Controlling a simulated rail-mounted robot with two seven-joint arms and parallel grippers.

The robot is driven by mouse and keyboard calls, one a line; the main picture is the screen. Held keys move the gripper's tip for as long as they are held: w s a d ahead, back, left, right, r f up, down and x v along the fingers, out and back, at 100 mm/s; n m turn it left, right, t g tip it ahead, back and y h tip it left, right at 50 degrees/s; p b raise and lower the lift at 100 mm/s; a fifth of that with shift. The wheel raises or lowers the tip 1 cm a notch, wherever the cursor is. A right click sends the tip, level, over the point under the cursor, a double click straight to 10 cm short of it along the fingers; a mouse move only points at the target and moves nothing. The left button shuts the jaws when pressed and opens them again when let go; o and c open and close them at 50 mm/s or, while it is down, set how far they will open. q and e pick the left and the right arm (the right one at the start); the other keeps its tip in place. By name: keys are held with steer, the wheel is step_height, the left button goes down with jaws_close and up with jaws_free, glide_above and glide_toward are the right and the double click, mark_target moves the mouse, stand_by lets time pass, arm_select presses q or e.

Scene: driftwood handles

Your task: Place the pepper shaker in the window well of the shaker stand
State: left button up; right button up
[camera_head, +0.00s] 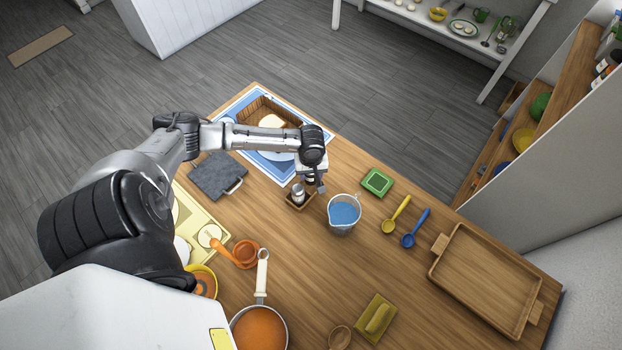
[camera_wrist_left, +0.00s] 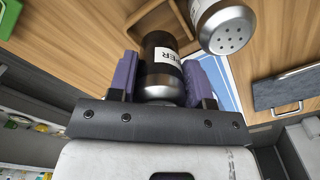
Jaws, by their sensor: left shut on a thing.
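My left gripper (camera_head: 316,183) is shut on the pepper shaker (camera_wrist_left: 163,62), a dark shaker with a white label reading "PER" in the left wrist view. Its purple-grey fingers (camera_wrist_left: 166,82) grip both sides. The shaker stand (camera_head: 301,207) is a small brown wooden tray on the table, beneath my gripper; it also shows in the left wrist view (camera_wrist_left: 155,22). A silver-topped salt-like shaker (camera_head: 298,191) stands in its left part; its perforated cap (camera_wrist_left: 229,38) shows in the wrist view. The pepper shaker is over the other well. I cannot tell whether its base touches the stand.
A measuring jug (camera_head: 343,214) of blue liquid stands close right of the stand. A blue mat (camera_head: 288,171) and a grey board (camera_head: 216,178) lie to the left. The table's middle front is mostly clear.

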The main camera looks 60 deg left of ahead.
mark_target(311, 179)
arm_select(q)
step_height(311, 179, down, 4)
steer(key=shift+r+b, duration=0.2)
steer(key=shift+b, duration=0.2)
steer(key=shift+f, duration=0.2)
steer(key=o, duration=1)
steer(key=shift+r, duration=0.15)
step_height(311, 179, up, 11)
steer(key=shift+f+p, duration=0.15)
steer(key=shift+p, duration=1)
steer(key=shift+r, duration=0.7)
